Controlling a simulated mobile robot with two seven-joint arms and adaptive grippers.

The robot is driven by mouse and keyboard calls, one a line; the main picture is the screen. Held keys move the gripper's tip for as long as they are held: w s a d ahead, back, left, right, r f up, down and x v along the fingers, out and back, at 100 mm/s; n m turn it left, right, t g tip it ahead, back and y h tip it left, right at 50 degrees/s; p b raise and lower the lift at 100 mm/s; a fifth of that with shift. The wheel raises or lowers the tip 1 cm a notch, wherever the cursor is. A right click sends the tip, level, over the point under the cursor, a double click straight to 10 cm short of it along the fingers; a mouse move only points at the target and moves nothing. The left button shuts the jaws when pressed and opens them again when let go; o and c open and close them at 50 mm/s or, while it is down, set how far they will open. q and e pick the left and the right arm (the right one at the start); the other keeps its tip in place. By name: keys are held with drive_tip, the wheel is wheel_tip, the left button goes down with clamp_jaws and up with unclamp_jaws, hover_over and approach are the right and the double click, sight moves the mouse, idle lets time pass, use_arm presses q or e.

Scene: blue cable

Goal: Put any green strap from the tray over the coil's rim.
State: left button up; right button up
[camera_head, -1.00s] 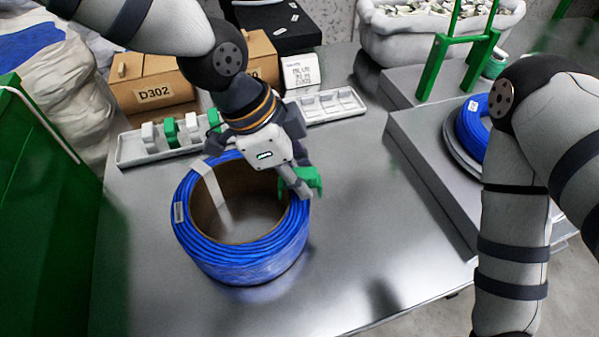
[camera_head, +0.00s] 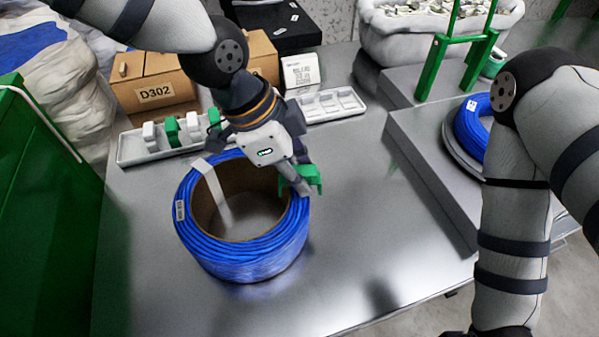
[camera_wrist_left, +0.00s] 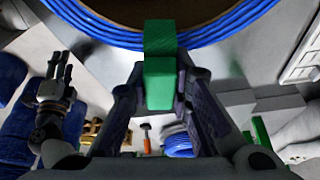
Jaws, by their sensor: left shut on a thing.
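The blue cable coil (camera_head: 245,262) lies flat on the metal table, with a pale band over its far-left rim. My left gripper (camera_head: 301,184) is at the coil's right-hand rim, shut on a green strap (camera_head: 312,175). In the left wrist view the strap (camera_wrist_left: 160,62) sits between the fingers (camera_wrist_left: 160,100), its far end overlapping the coil's rim (camera_wrist_left: 105,36). I cannot tell whether it straddles or touches the rim. The white tray (camera_head: 128,156) behind the coil holds green and white straps. My right gripper (camera_wrist_left: 60,75) shows in the left wrist view, fingers apart and empty.
Cardboard boxes (camera_head: 155,92) stand behind the tray. A grey platform (camera_head: 425,150) with another blue coil (camera_head: 468,128) is at the right. A green panel (camera_head: 45,220) borders the left. The table front is clear.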

use_arm(q)
drive_tip(key=shift+f, duration=0.25)
idle(0.5)
drive_tip(key=shift+f, duration=0.4)
drive_tip(key=shift+r, duration=0.65)
drive_tip(key=shift+f, duration=0.45)
idle(0.8)
drive_tip(key=o, duration=1)
drive_tip(key=shift+o, duration=0.2)
